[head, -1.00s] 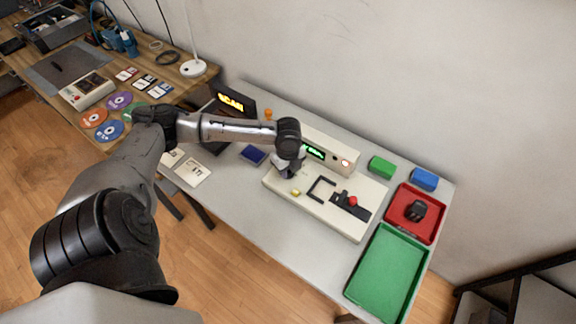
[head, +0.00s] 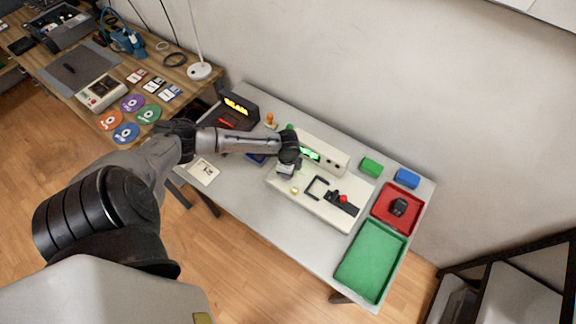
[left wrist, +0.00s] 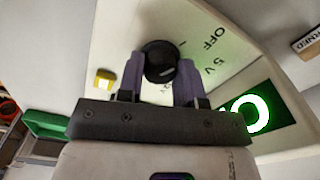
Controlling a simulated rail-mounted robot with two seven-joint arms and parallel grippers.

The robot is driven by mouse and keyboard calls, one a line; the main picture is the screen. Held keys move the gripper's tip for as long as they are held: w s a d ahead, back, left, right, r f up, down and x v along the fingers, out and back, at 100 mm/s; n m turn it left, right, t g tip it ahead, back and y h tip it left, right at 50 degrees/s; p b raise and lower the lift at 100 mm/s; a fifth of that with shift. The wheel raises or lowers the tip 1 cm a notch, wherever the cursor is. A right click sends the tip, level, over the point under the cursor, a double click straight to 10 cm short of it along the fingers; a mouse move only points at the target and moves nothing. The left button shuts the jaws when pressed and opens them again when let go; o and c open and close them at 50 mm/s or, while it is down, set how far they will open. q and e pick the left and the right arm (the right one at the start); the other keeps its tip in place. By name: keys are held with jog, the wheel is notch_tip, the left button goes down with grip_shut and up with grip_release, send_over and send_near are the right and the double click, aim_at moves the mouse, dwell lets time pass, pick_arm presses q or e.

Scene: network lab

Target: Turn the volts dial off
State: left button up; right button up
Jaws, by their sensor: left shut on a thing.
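The white console (head: 300,200) stands on the grey table, with a raised back part that carries a green-lit display (head: 310,154). In the head view, my left gripper (head: 286,171) is at the left end of the console, and the arm hides the dial. The dial's exact setting is unclear. My right gripper is not in view.
A yellow button (left wrist: 104,79) is beside the dial. A slotted track with a red knob (head: 343,199) is on the console's right. A red tray (head: 380,214) and a green tray (head: 350,275) lie further right.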

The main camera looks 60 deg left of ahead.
pick_arm(q)
jog(key=shift+n, duration=0.3)
jog(key=o, duration=0.9)
jog(key=shift+r, duration=0.1)
jog(key=shift+r+p, duration=1)
jog(key=shift+r, duration=5.85)
